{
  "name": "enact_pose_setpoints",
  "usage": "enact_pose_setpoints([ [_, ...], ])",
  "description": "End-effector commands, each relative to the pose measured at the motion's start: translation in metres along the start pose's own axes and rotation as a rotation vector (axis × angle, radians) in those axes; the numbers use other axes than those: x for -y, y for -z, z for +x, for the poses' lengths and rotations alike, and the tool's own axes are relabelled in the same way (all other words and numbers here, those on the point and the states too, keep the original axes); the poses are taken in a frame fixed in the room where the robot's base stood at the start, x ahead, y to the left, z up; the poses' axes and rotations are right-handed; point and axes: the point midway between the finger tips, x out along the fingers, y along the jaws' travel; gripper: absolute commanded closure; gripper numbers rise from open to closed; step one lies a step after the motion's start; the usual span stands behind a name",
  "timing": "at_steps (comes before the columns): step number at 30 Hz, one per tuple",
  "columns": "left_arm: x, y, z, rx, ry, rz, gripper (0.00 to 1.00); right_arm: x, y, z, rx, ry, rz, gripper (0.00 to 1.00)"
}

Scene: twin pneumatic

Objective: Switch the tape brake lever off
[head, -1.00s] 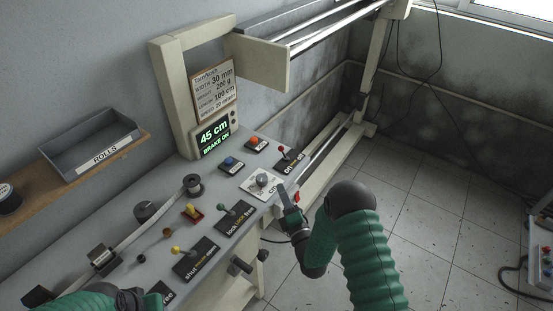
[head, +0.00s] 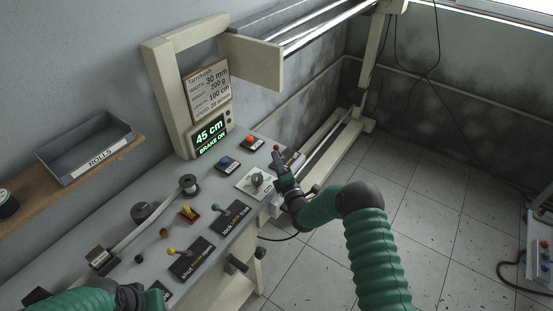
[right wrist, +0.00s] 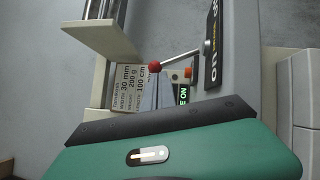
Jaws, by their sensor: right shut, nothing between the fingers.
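The tape brake lever (head: 276,148) has a red knob on a thin rod at the far right end of the grey bench, by an on/off plate. In the right wrist view the red knob (right wrist: 155,67) is just beyond my fingertips, with its rod running right to the black plate (right wrist: 214,45). My right gripper (head: 279,159) is shut and empty, close to the knob; I cannot tell whether they touch. The display (head: 209,137) reads "45 cm BRAKE ON". My left arm shows at the lower left, but its fingers do not.
An orange button (head: 250,140), a blue button (head: 228,162) and a grey dial (head: 257,179) sit left of the gripper. Green (head: 216,208) and yellow (head: 171,250) levers stand nearer. A cream frame (head: 165,95) rises behind.

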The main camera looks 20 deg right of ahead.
Motion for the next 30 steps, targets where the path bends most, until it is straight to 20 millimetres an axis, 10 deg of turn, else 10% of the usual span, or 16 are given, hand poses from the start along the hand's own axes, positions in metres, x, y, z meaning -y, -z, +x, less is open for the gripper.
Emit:
enact_pose_setpoints([
  [30, 0.0, 0.003, -0.013, 0.0, 0.0, 0.0, 0.64, -0.016, -0.04, 0.029, 0.002, 0.305, 0.427, 1.0],
])
